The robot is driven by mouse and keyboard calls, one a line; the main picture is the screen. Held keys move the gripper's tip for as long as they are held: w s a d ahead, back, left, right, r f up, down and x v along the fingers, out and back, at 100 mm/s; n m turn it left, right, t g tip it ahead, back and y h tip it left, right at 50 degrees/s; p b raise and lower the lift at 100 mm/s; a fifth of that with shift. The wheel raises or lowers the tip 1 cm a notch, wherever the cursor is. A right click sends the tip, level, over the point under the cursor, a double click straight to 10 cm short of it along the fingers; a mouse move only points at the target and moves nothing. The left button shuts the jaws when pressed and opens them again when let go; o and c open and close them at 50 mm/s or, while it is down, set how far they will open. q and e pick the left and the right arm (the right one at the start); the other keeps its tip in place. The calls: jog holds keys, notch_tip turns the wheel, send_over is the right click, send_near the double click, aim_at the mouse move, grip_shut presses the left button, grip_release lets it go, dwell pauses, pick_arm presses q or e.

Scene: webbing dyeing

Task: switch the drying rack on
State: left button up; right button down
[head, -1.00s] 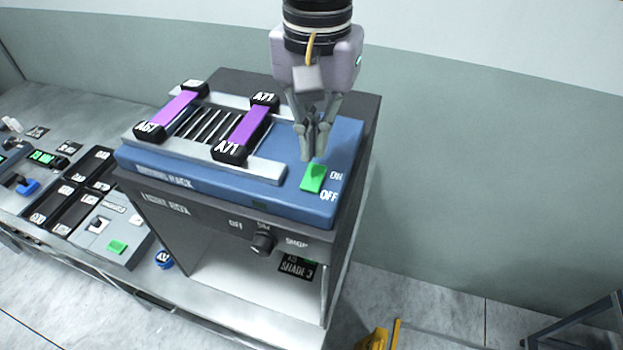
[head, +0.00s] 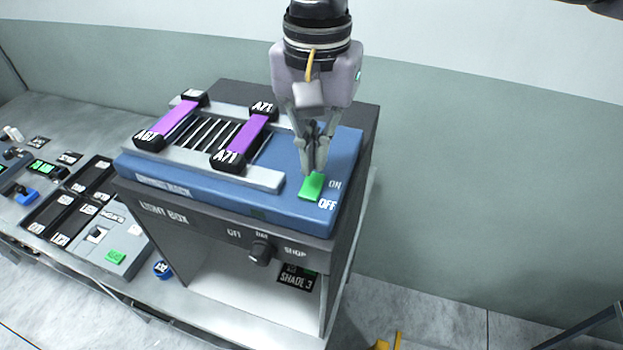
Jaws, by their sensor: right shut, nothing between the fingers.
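The drying rack (head: 345,160) is a blue unit on top of the light box, with a slatted grey frame. Its green rocker switch (head: 311,188) is at the right front, with ON printed beside the far end and OFF beside the near end. My right gripper (head: 311,172) points down with shut, empty fingers. Its tips are at the far, ON end of the switch and hide part of it; I cannot tell whether they press it. My left gripper is not in view.
Two purple webbing strips with black end clips, one strip (head: 176,118) at left and one (head: 245,133) at right, lie across the rack. The dark light box (head: 200,222) has a knob (head: 260,252). Other units and trays (head: 62,215) stand on the bench at left.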

aim_at(315, 176)
dwell(0.4)
jog(key=shift+f, duration=0.15)
jog(key=shift+f+b, duration=1.05)
jog(key=shift+f, duration=0.1)
dwell(0.5)
jog(key=shift+r, duration=0.1)
notch_tip(315, 176, up, 2)
jog(key=shift+p, duration=0.8)
jog(key=shift+r+p, duration=1.65)
jog(key=shift+r, duration=0.8)
